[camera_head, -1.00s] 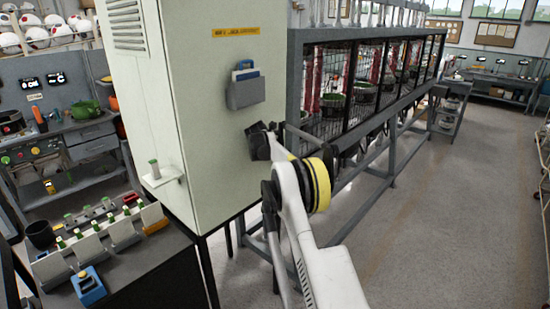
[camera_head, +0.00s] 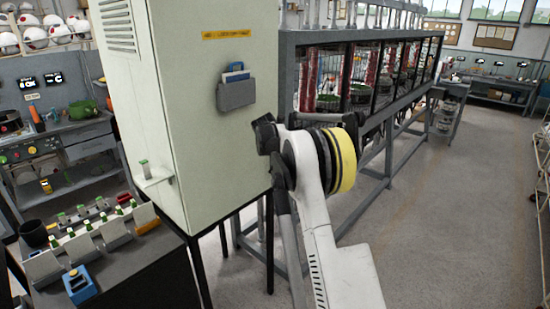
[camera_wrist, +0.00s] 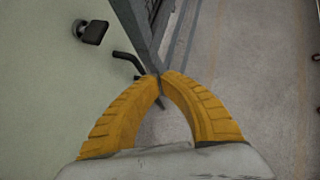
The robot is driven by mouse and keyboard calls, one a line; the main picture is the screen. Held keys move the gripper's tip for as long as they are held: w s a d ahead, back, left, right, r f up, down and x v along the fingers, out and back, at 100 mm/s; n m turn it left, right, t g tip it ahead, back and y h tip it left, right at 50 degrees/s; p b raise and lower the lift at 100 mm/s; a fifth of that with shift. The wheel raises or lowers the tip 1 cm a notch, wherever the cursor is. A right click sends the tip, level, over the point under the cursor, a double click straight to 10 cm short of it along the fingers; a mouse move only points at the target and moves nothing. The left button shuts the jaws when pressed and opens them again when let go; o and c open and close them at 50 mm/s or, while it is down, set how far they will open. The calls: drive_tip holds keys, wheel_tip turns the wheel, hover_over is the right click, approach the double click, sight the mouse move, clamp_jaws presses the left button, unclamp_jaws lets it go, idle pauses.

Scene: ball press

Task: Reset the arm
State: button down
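My gripper (camera_wrist: 162,76) has two curved yellow fingers in the wrist view. Their tips meet, and nothing shows held between them; floor is visible through the gap behind the tips. A pale green cabinet face fills the left of that view, and the fingers overlap it and the floor. In the head view my white arm rises from the bottom, with a black and yellow banded joint, in front of the cabinet's right edge and a caged rack. The gripper's fingers cannot be made out there.
The tall pale cabinet (camera_head: 185,120) stands close on the left, with a grey pocket (camera_head: 236,95) on it. The long caged rack (camera_head: 355,120) runs behind my arm. A dark bench (camera_head: 140,275) holds small bottles at lower left. Open floor (camera_head: 450,230) lies to the right.

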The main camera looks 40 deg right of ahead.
drive_tip(key=s+a+r+m+t+y+b, duration=0.15)
drive_tip(key=s+a+r+m+b, duration=0.35)
drive_tip(key=s+a, duration=0.55)
drive_tip(key=s+a+r+m+y+b, duration=0.15)
drive_tip(key=s+a+m, duration=0.55)
drive_tip(key=a, duration=0.7)
drive_tip(key=s+a+f+m+y+b, duration=0.1)
drive_tip(key=s+a+f+m, duration=0.3)
drive_tip(key=s, duration=0.5)
drive_tip(key=s+a+f+m+y+b, duration=0.1)
drive_tip(key=s+a+f+m+b, duration=0.1)
drive_tip(key=s+a+f+m, duration=0.3)
drive_tip(key=s+a+f+m+y+b, duration=0.2)
drive_tip(key=s+a+f+m, duration=0.2)
drive_tip(key=s+a, duration=0.5)
drive_tip(key=s+f, duration=0.1)
drive_tip(key=s, duration=0.2)
drive_tip(key=shift+s, duration=0.3)
drive_tip(key=shift+f, duration=0.1)
